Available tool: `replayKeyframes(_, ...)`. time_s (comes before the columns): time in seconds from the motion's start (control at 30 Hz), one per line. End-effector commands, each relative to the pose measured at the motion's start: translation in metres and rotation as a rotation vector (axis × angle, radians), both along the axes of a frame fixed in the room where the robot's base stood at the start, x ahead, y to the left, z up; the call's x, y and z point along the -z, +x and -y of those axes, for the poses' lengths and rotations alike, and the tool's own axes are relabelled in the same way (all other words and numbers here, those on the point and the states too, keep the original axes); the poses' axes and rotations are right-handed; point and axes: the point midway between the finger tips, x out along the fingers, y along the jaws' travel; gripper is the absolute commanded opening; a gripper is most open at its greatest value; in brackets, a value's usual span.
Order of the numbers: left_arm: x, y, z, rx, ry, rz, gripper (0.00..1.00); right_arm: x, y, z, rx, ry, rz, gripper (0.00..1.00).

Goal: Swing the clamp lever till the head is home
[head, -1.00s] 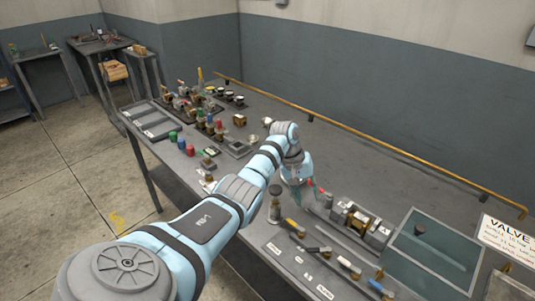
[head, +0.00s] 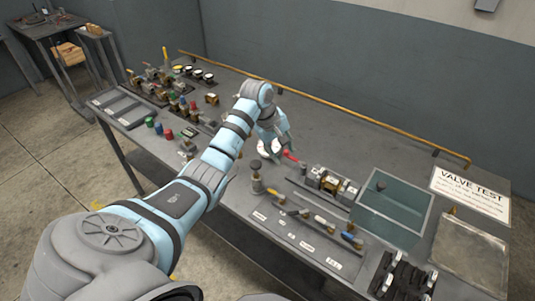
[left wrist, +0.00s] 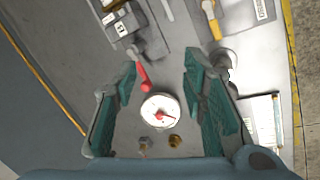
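The clamp lever has a red handle (head: 291,156) and stands at the left end of a grey clamp fixture (head: 325,181) on the bench. A brass-coloured piece sits within the fixture. In the left wrist view the red handle (left wrist: 143,76) lies between and ahead of the fingertips, nearer the left finger. My left gripper (head: 273,146) is just left of the handle in the head view. Whether the clamp head touches the piece is too small to tell. My right gripper is not in view.
A round white gauge (left wrist: 160,111) with a red needle is below the handle in the wrist view. Tools with coloured handles lie on a labelled strip (head: 286,235) in front. A glass-topped tray (head: 392,205) stands right of the fixture. A brass rail (head: 330,107) runs behind.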

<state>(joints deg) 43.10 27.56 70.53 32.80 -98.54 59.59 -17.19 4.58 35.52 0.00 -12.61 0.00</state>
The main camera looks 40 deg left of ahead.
Motion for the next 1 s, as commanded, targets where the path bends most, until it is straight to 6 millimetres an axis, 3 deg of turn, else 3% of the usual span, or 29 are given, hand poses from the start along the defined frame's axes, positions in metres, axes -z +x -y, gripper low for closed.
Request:
replayKeyframes(0.07, -0.022, -0.007, -0.005, 0.000, 0.004, 0.005, 0.39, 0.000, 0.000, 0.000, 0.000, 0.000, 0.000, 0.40)
replayKeyframes(0.2, 0.017, -0.027, 0.012, 0.128, 0.083, -0.007, 0.39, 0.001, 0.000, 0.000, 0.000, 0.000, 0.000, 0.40)
replayKeyframes(0.7, 0.129, -0.114, 0.061, 0.550, 0.296, -0.005, 0.39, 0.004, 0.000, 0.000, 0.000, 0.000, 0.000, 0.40)
replayKeyframes(1.0, 0.168, -0.157, 0.077, 0.703, 0.360, 0.000, 0.39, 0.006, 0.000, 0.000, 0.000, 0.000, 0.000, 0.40)
